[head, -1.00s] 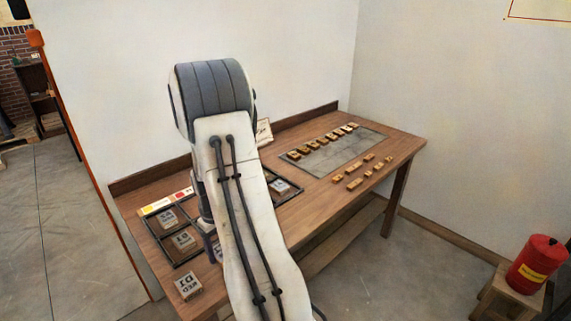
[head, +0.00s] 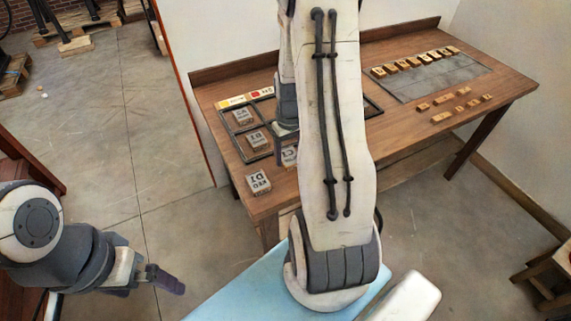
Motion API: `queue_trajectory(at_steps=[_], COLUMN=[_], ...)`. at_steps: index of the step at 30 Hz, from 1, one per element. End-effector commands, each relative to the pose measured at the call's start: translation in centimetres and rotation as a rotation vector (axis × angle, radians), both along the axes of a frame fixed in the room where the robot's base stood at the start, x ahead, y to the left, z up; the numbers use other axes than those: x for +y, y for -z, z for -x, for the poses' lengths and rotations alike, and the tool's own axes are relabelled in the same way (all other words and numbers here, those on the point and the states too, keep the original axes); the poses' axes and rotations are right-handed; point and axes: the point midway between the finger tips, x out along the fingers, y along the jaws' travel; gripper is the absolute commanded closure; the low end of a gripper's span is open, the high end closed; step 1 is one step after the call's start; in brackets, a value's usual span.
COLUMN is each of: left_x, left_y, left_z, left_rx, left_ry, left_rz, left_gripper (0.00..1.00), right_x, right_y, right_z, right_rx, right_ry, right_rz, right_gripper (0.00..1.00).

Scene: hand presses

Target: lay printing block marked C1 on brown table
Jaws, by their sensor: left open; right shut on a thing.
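The printing block marked C1 (head: 289,157) is a pale block with dark lettering on top, partly hidden by my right gripper and arm. My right gripper (head: 284,148) points down and is shut on this block, over the left part of the brown table (head: 408,122), near its front. I cannot tell whether the block touches the tabletop. My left gripper (head: 166,280) is open and empty, low at the left, away from the table.
A block marked D1 (head: 258,183) lies at the table's front left corner. A dark divided frame (head: 243,157) behind it holds more blocks. A grey plate (head: 425,82) with several small wooden pieces lies further right. Bare tabletop shows between them.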

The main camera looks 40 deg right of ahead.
Motion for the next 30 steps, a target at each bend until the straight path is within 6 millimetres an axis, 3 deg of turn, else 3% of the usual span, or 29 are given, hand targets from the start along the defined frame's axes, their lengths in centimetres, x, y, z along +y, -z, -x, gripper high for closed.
queue_trajectory(at_steps=[5,15,26,27,29,30], left_x=[0.0,0.0,0.0,0.0,0.0,0.0], left_y=[-0.2,-0.5,-0.2,-0.2,-0.3,-0.3], left_z=[0.0,0.0,0.0,0.0,0.0,0.0], left_rx=[0.0,0.0,0.0,0.0,0.0,0.0], left_ry=[0.0,0.0,0.0,0.0,0.0,0.0], left_rz=[0.0,0.0,0.0,0.0,0.0,0.0], left_gripper=[0.01,0.01,0.01,0.01,0.01,0.01], right_x=[1.6,1.5,1.5,1.5,1.5,1.5], right_y=[1.0,4.9,5.4,5.4,5.3,5.3], right_z=[-0.4,-0.3,-0.3,-0.3,-0.3,-0.3], right_rx=[0.0,0.0,-0.001,-0.001,-0.001,-0.001], right_ry=[0.0,0.004,0.004,0.004,0.004,0.004], right_rz=[0.0,0.0,0.001,0.001,0.001,0.001], right_gripper=[0.91,0.91,0.91,0.27,0.04,0.01])
